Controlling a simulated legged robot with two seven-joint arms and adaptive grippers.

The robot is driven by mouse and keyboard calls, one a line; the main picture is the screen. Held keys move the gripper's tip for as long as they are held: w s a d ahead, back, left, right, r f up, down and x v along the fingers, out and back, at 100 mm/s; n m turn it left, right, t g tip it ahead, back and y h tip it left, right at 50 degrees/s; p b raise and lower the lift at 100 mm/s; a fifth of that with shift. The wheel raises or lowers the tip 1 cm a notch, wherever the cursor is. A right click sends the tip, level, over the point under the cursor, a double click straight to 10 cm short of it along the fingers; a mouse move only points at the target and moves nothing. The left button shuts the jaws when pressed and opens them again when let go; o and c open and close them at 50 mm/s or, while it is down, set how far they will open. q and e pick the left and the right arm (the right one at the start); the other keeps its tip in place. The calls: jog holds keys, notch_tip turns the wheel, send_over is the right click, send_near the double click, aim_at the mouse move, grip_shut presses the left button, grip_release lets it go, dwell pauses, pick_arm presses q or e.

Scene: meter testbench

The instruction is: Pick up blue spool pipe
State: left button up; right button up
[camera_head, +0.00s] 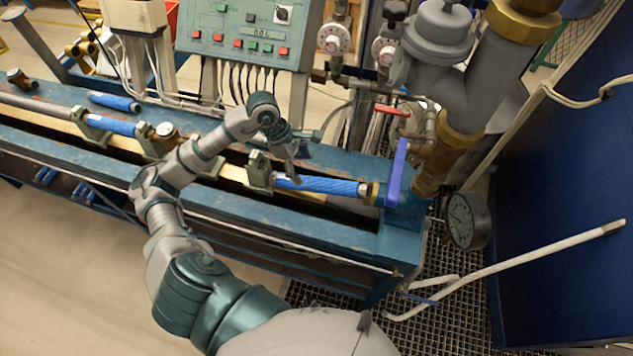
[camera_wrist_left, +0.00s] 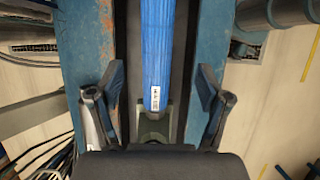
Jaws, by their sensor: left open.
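A blue spool pipe (camera_head: 325,186) lies along the bench channel on the right, between a green-grey support and the blue valve end. My left gripper (camera_head: 291,171) is at the left end of this pipe, pointing down. In the left wrist view the pipe (camera_wrist_left: 157,45) runs down the middle, with a small white label near its lower end. My left gripper's fingers (camera_wrist_left: 157,108) are open, one on each side of the pipe line; neither visibly touches it. Other blue pipes lie further left, one in the channel (camera_head: 111,125) and one on the bench's back edge (camera_head: 114,102). My right gripper is not in view.
The green-grey support (camera_head: 258,170) holds the pipe's left end. A blue lever (camera_head: 397,172), brass fittings and a pressure gauge (camera_head: 467,220) crowd the right end. A control panel (camera_head: 250,36) with hanging cables stands behind the bench (camera_head: 290,234).

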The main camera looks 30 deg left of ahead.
aim_at(313, 179)
pick_arm(q)
jog(key=x, duration=0.4)
jog(key=shift+w+d+f, duration=0.2)
jog(key=shift+w+f, duration=0.05)
jog(key=shift+f, duration=0.25)
jog(key=shift+d+f+p, duration=0.2)
jog(key=shift+f+p, duration=0.05)
jog(key=shift+p, duration=0.05)
jog(key=x, duration=0.3)
jog(key=shift+w+d+f+p, duration=0.2)
jog(key=shift+f+p, duration=0.1)
jog(key=shift+p, duration=0.1)
jog(key=shift+d+f, duration=0.15)
jog(key=shift+f, duration=0.25)
jog(key=shift+r, duration=0.1)
grip_shut()
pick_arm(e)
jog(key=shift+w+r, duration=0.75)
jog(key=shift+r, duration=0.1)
